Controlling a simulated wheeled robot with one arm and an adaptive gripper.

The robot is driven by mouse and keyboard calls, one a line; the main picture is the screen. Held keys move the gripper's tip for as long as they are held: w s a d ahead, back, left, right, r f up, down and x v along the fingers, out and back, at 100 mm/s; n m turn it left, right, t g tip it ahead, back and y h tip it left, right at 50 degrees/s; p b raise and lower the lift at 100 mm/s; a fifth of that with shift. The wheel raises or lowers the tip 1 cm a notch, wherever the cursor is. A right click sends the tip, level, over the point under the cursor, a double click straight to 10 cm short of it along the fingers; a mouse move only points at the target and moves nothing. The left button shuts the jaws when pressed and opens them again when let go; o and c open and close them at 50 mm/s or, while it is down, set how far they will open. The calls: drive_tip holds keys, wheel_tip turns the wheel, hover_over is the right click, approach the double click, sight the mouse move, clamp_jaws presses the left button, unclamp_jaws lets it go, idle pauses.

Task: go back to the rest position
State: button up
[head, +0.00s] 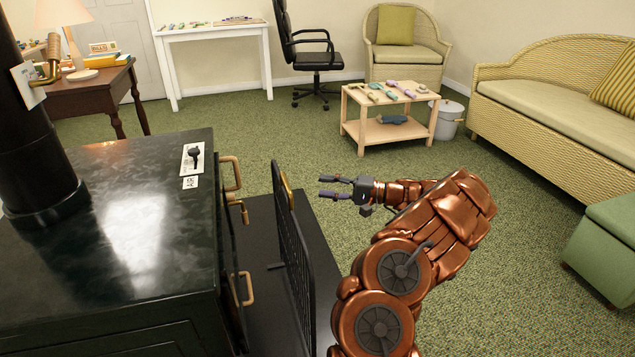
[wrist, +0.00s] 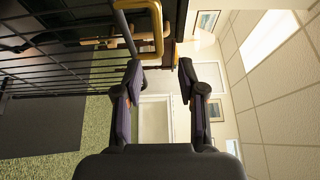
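My gripper (head: 335,187) is at the end of my copper-coloured arm, in mid-air to the right of the black stove. It points left, toward the stove. In the wrist view my gripper (wrist: 158,85) has its two dark fingers spread apart, with nothing between them. A brass handle (wrist: 150,38) shows just beyond the fingertips in the wrist view. I cannot tell the exact gap between the fingers and the handle.
The black stove (head: 120,240) fills the left, with brass handles (head: 231,173) on its side. A dark barred screen (head: 293,260) stands between stove and arm. A low wooden table (head: 362,135) with several items stands behind. Green carpet (head: 500,270) is clear right of my arm, before a green ottoman (head: 605,245).

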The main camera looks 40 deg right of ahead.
drive_tip(key=shift+s+d, duration=0.1)
drive_tip(key=shift+s, duration=0.05)
idle(0.4)
drive_tip(key=w+a+r+n+g+y+p, duration=0.1)
drive_tip(key=a+r+n+g+y+p, duration=0.2)
drive_tip(key=a+r, duration=0.6)
drive_tip(key=a+r+n+g+p, duration=0.2)
drive_tip(key=a+r+g+p, duration=0.4)
drive_tip(key=a, duration=0.5)
drive_tip(key=s+a+r+n+g+h+p, duration=0.1)
drive_tip(key=s+a+r+n+g+p, duration=0.15)
drive_tip(key=s+a+r, duration=0.4)
drive_tip(key=s+a+r+n+g+h+p, duration=0.15)
drive_tip(key=a+r+p, duration=0.25)
drive_tip(key=a, duration=0.5)
drive_tip(key=s+a+r+n+g+h+p, duration=0.1)
drive_tip(key=s+a+r+g+h+p, duration=0.15)
drive_tip(key=s+p, duration=0.45)
drive_tip(key=s+a+r+n+g+h+p, duration=0.1)
drive_tip(key=s+a+r+h+p, duration=0.25)
drive_tip(key=s, duration=0.45)
drive_tip(key=s+d+r+h+p, duration=0.3)
drive_tip(key=s+p, duration=0.2)
drive_tip(key=s, duration=0.1)
drive_tip(key=s+d+r+h+p, duration=0.3)
drive_tip(key=s+d+p, duration=0.1)
drive_tip(key=s+p, duration=0.1)
drive_tip(key=shift+s+d+r+m+t, duration=0.2)
drive_tip(key=shift+s+r+m+t, duration=0.15)
drive_tip(key=shift+s, duration=0.25)
